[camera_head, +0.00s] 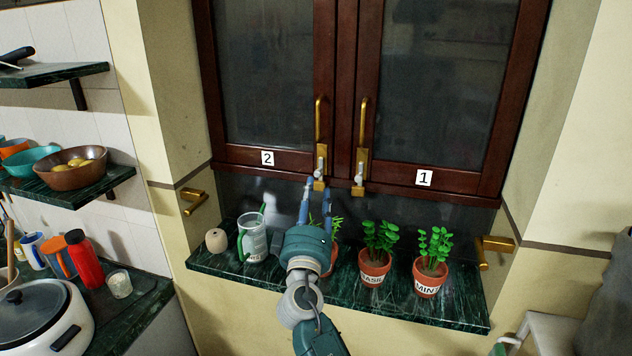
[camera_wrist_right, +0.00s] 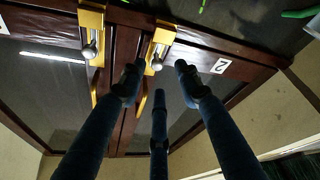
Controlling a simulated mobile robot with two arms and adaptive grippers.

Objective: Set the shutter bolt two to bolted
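Shutter two (camera_head: 262,80) is the left dark-wood glass door, marked with a "2" label (camera_head: 267,158). Its brass bolt with a silver knob (camera_head: 320,168) sits at the lower inner corner. In the right wrist view, which is turned over, bolt two (camera_wrist_right: 160,47) is just beyond the fingers, left of the "2" label (camera_wrist_right: 220,66). My right gripper (camera_head: 317,193) is just below bolt two, fingers pointing up at it. In the wrist view its fingers (camera_wrist_right: 157,80) are spread with nothing between them. Contact with the bolt cannot be told. My left gripper is not in view.
Shutter one (camera_head: 445,75) is shut beside it, with its own bolt (camera_head: 360,172) close by. A green marble shelf (camera_head: 390,298) below holds a mug (camera_head: 254,238), a round jar (camera_head: 216,240) and potted plants (camera_head: 374,268). My right arm passes over this shelf.

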